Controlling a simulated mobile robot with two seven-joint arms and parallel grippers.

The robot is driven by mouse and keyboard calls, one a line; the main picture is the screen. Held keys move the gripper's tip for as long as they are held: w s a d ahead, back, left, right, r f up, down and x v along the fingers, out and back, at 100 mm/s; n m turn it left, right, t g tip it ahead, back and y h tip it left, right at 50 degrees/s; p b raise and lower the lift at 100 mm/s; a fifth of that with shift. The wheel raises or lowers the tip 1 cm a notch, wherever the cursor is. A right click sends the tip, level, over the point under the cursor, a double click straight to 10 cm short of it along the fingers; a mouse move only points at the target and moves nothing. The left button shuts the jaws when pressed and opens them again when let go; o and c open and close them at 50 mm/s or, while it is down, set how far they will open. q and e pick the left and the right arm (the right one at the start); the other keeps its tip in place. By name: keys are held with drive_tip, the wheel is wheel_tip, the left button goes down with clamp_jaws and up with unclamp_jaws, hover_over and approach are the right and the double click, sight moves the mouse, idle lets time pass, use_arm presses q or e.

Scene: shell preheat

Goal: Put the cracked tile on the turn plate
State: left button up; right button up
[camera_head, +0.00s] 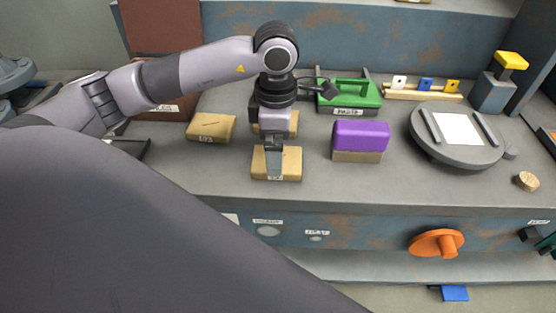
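My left gripper (274,150) points down over a tan labelled block (291,164) at the front middle of the bench. Its fingers overlap the block's top, and I cannot tell whether they are open, shut or touching it. Another tan labelled block (211,127) lies to the left, and a third tan block (289,124) is partly hidden behind the gripper. No crack can be made out, so I cannot tell which piece is the cracked tile. The turn plate (431,153), a round grey disc with a white square and two dark bars on it, stands at the right. My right gripper is not in view.
A purple block on a tan base (360,136) stands between the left gripper and the turn plate. Behind are a green labelled box (358,100) and a rack with coloured tags (425,91). A yellow-topped grey post (492,92) stands behind the plate. An orange knob (436,243) juts from the bench front.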

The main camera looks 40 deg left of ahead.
use_arm(q)
drive_tip(key=shift+f, duration=1.5)
drive_tip(key=shift+r, duration=0.1)
drive_tip(key=c, duration=1.2)
